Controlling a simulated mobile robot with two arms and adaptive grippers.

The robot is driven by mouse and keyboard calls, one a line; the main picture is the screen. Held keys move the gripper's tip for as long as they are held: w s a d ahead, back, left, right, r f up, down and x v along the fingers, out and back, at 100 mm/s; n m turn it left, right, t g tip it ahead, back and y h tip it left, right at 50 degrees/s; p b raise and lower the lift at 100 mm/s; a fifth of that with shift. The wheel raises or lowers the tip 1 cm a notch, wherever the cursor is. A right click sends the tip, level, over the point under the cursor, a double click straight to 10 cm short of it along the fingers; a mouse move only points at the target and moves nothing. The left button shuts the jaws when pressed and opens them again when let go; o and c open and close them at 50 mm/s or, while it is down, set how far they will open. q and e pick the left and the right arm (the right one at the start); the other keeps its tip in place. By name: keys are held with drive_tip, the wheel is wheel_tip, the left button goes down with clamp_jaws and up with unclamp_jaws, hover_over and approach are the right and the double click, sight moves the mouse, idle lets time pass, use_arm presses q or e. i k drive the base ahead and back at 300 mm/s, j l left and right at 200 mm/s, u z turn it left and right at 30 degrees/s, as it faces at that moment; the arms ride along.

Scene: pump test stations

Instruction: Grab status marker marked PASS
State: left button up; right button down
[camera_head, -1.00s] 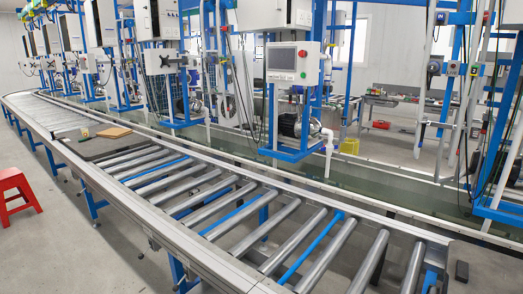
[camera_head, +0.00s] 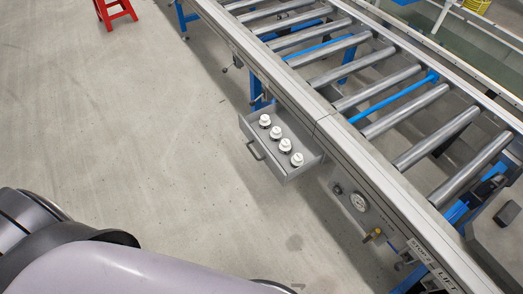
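Several small white-topped pieces with dark bases stand in a row in an open grey drawer (camera_head: 256,139). The nearest white piece (camera_head: 297,159) is toward the drawer's front right, and the farthest white piece (camera_head: 265,120) is toward its back left. They look like markers, but no lettering is legible, so I cannot tell which one is marked PASS. Neither gripper shows clearly. Parts of my own arm fill the lower left corner, well apart from the drawer.
The drawer juts out from the side of the roller conveyor (camera_head: 323,120). A round gauge (camera_head: 358,202) and a yellow knob (camera_head: 375,233) are on the conveyor's side panel. A red stool (camera_head: 116,10) stands at the top left. The grey floor (camera_head: 130,120) left of the drawer is clear.

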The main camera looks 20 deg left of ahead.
sight(285, 146)
drive_tip(key=i+j+u, duration=0.25)
drive_tip(key=i+j, duration=0.7)
